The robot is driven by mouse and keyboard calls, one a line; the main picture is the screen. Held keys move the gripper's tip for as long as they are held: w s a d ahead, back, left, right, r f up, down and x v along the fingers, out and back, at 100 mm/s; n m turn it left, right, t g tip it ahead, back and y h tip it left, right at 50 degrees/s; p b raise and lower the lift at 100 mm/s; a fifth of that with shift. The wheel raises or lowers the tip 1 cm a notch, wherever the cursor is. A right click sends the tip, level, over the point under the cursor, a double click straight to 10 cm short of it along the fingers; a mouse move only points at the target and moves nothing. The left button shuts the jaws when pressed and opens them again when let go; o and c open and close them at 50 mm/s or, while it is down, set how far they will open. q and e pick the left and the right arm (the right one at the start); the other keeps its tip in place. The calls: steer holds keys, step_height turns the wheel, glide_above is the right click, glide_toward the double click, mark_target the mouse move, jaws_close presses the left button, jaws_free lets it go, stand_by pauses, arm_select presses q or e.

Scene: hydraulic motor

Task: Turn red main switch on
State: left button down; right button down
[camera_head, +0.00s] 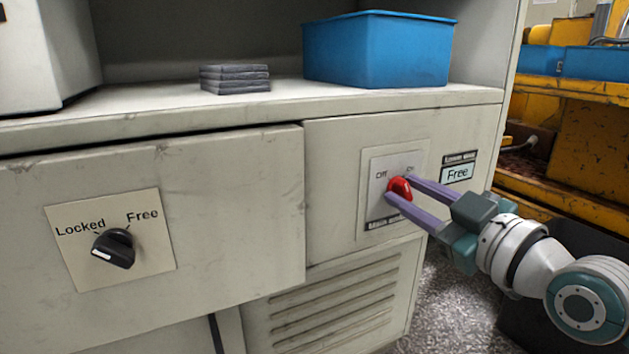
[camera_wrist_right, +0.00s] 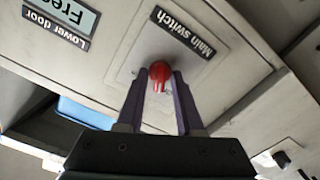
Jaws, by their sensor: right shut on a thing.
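The red main switch (camera_head: 399,188) is a small knob on a pale plate (camera_head: 376,222) with "Off" and "On" markings, on the front of the grey cabinet. My right gripper (camera_head: 402,187) comes in from the right, its two purple fingers shut on the red knob. In the right wrist view the red knob (camera_wrist_right: 159,75) sits between the fingertips, beside the upside-down "Main switch" label (camera_wrist_right: 182,35). The fingers cover part of the knob and plate, so I cannot tell its exact setting. My left gripper is not in view.
A black "Locked/Free" knob (camera_head: 114,248) is on the left panel. A "Free" display (camera_head: 457,174) is right of the switch. A blue bin (camera_head: 379,50) and a stack of grey pads (camera_head: 235,79) sit on the shelf above. Yellow shelving (camera_head: 590,130) stands behind at right.

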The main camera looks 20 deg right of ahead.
steer(key=m+p, duration=0.1)
steer(key=m, duration=0.2)
steer(key=shift+r+m, duration=0.15)
steer(key=shift+m, duration=0.25)
steer(key=m+p, duration=0.1)
steer(key=m, duration=0.2)
steer(key=shift+m, duration=0.3)
steer(key=m, duration=0.3)
steer(key=shift+m, duration=0.3)
steer(key=shift+m+p, duration=0.3)
steer(key=shift+m, duration=1.5)
steer(key=c, duration=0.9)
jaws_free()
steer(key=shift+o, duration=0.2)
